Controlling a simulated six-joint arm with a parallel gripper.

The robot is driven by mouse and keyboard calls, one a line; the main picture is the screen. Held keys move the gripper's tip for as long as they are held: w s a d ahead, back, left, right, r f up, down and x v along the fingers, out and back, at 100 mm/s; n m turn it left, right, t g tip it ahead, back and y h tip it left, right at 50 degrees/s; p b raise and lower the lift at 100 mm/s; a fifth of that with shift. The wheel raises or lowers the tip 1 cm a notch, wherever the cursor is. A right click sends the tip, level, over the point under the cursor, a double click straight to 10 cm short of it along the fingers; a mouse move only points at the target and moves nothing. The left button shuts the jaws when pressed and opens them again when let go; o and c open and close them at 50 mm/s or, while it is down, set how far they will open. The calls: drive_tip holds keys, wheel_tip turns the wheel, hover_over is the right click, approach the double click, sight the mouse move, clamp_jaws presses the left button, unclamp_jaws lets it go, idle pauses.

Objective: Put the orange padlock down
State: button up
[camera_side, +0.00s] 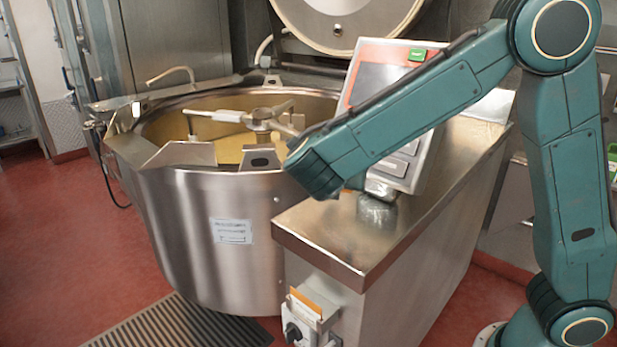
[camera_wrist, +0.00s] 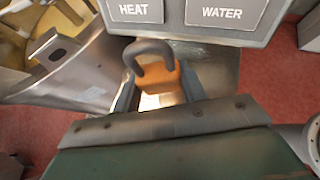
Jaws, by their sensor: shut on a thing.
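The orange padlock (camera_wrist: 162,88) shows in the wrist view with its dark grey shackle upward in the picture. My gripper (camera_wrist: 158,94) is shut on its body, with a finger on each side. In the side view my gripper (camera_side: 352,186) is over the steel counter top (camera_side: 330,238), beside the kettle and near the control panel's foot. There the padlock is almost fully hidden by my arm. I cannot tell whether it touches the counter.
The tilted control panel (camera_side: 398,160) stands close beside my gripper; its HEAT and WATER buttons (camera_wrist: 228,14) show in the wrist view. The open steel kettle (camera_side: 190,225) is left of the counter. A switch box with an orange plate (camera_side: 308,302) is on the counter's front. The counter's front part is clear.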

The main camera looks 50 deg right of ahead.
sight(338, 226)
drive_tip(key=shift+f, duration=4)
drive_tip(key=o, duration=1)
drive_tip(key=shift+f, duration=0.15)
drive_tip(key=shift+a+r, duration=0.15)
drive_tip(key=shift+r, duration=0.1)
drive_tip(key=v, duration=1.1)
drive_tip(key=shift+s+a+r, duration=0.2)
drive_tip(key=shift+r, duration=0.1)
drive_tip(key=shift+d, duration=0.1)
